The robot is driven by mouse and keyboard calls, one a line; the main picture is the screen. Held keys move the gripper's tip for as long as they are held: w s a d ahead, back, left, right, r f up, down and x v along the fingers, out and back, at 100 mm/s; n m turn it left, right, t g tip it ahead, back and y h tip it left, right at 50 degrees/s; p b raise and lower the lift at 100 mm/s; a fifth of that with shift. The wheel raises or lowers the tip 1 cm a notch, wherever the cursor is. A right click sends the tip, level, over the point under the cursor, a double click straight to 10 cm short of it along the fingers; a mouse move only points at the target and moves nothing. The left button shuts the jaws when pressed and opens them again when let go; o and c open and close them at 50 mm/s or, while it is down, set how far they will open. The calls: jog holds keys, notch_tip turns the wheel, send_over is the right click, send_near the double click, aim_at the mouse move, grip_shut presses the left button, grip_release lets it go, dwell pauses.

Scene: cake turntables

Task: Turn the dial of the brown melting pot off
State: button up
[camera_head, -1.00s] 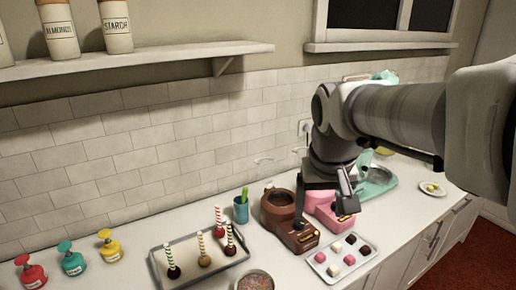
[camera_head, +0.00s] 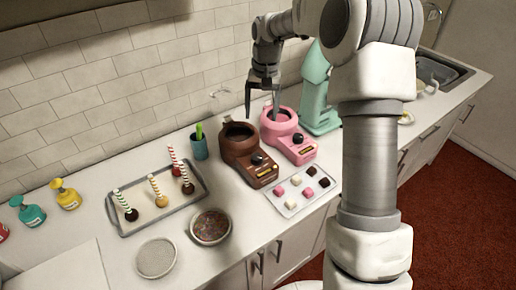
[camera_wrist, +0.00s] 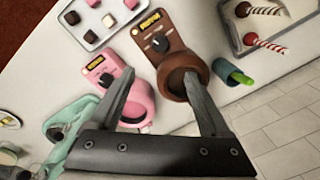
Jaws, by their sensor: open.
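The brown melting pot (camera_head: 240,146) stands on the counter with its round bowl at the back and a dark dial (camera_head: 257,159) on its sloped front. In the wrist view the brown pot (camera_wrist: 180,62) shows its dial (camera_wrist: 160,42) beside a yellow label. My gripper (camera_head: 262,112) is open and empty, pointing down above the rear of the brown and pink pots. In the wrist view its fingers (camera_wrist: 160,95) spread over the two pots, one near each bowl. The dial is apart from the fingers. The pink melting pot (camera_head: 286,125) stands just right of the brown one.
A tray of small sweets (camera_head: 286,203) lies in front of the pots. A blue cup (camera_head: 199,149) and a cake-pop tray (camera_head: 128,222) stand to the left. A mint-green mixer (camera_head: 317,90) stands to the right. A bowl of sprinkles (camera_head: 210,227) is near the front.

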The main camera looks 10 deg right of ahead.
aim_at(257, 156)
jog(key=f, duration=0.5)
jog(key=f+p, duration=0.1)
jog(key=f, duration=0.5)
jog(key=a+f+p, duration=0.1)
jog(key=f, duration=0.5)
jog(key=shift+w+f, duration=0.2)
grip_shut()
jog(key=n+b, duration=0.2)
jog(key=n, duration=0.2)
jog(key=shift+b, duration=0.3)
jog(key=n+b, duration=0.1)
jog(key=n, duration=0.4)
jog(key=shift+w+n+g, duration=0.1)
jog(key=shift+n+g, duration=0.2)
jog(key=shift+n, duration=0.1)
